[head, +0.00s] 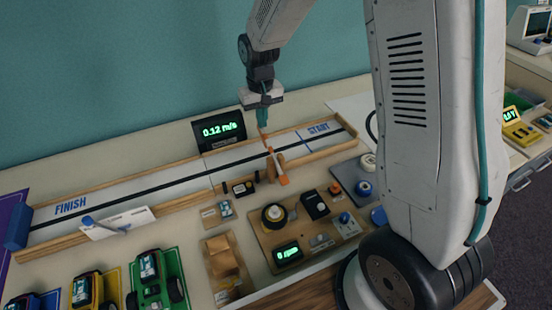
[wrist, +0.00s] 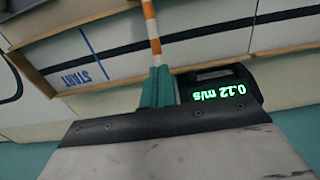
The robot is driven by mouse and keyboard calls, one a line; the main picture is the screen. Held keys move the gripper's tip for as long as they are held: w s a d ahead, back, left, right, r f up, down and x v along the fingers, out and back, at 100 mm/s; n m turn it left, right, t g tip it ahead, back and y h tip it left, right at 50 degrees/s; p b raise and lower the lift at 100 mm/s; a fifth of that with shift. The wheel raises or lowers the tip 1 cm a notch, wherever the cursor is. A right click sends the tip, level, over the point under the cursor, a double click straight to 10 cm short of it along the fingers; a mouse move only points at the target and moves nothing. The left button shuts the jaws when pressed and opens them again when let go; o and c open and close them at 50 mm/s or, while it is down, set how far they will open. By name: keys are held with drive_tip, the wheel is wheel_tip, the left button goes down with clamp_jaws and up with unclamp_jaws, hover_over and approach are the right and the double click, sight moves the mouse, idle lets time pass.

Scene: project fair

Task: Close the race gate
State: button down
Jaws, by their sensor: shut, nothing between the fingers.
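The race gate is an orange-and-white striped bar (head: 271,150) that lies across the track (head: 180,183), on the START side of the middle. Its orange near end sits by the track's front rail. In the wrist view the striped bar (wrist: 151,25) runs up from my fingertips. My gripper (head: 263,126) has teal fingers and is shut and empty, pointing down at the bar's far end by the back rail. In the wrist view my gripper (wrist: 158,75) looks very close to the bar; I cannot tell whether they touch.
A speed display (head: 219,130) reading 0.12 m/s stands behind the track, just left of my gripper. A wooden control board (head: 270,240) with knobs is in front. Toy cars, including a green one (head: 155,285), stand front left.

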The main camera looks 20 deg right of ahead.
drive_tip(key=shift+w+f, duration=0.2)
drive_tip(key=shift+w, duration=0.05)
drive_tip(key=shift+f, duration=0.15)
drive_tip(key=shift+w+f, duration=0.15)
drive_tip(key=shift+f, duration=0.7)
drive_tip(key=shift+w+f, duration=0.1)
drive_tip(key=shift+f, duration=0.7)
drive_tip(key=shift+r, duration=5.05)
